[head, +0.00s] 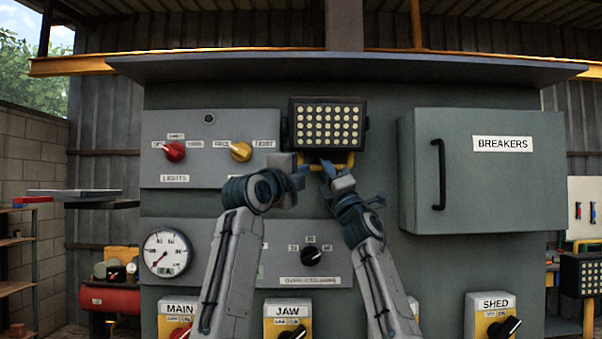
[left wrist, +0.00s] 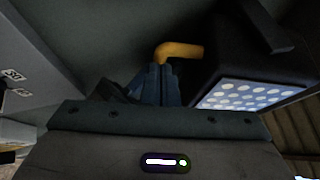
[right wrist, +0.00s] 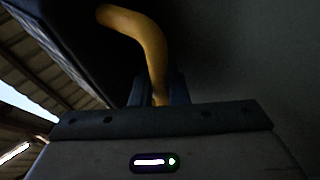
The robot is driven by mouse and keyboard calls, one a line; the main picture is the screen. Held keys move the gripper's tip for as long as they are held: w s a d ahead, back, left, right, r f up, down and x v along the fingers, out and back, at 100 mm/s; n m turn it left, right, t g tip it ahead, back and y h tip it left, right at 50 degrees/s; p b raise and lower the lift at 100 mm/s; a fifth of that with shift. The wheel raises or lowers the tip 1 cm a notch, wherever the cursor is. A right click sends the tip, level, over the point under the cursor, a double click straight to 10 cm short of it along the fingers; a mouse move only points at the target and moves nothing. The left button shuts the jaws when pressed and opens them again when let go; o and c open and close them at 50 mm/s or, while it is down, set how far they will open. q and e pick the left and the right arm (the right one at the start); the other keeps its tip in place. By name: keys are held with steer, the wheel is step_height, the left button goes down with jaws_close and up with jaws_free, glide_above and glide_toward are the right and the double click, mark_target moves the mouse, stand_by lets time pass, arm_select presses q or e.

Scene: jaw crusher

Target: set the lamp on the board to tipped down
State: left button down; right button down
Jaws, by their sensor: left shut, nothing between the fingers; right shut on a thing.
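The lamp (head: 327,124) is a dark box with rows of pale round lights, fixed high on the board (head: 375,195). In the head view its face points out toward me. A yellow bar handle (head: 345,161) runs below it. My right gripper (head: 326,167) is shut on the handle's right side; the right wrist view shows the yellow bar (right wrist: 148,45) going down between the fingers. My left gripper (head: 301,167) is shut and empty at the handle's left end. In the left wrist view its closed fingers (left wrist: 160,84) are just below the yellow bend (left wrist: 180,50), beside the lit lamp face (left wrist: 250,95).
Left of the lamp is a panel with a red knob (head: 173,152) and a yellow knob (head: 241,151). The breakers box (head: 485,185) juts out at right. A gauge (head: 167,253), a black knob (head: 311,256) and switch boxes (head: 492,306) sit lower down.

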steer(key=shift+a, duration=0.2)
arm_select(q)
steer(key=shift+w+a+h, duration=0.3)
steer(key=shift+w+h, duration=0.1)
steer(key=shift+w, duration=0.5)
arm_select(e)
steer(key=shift+d, duration=0.1)
steer(key=c, duration=1.7)
jaws_free()
steer(key=shift+d, duration=0.1)
arm_select(q)
steer(key=shift+d, duration=0.15)
arm_select(e)
steer(key=shift+f, duration=0.15)
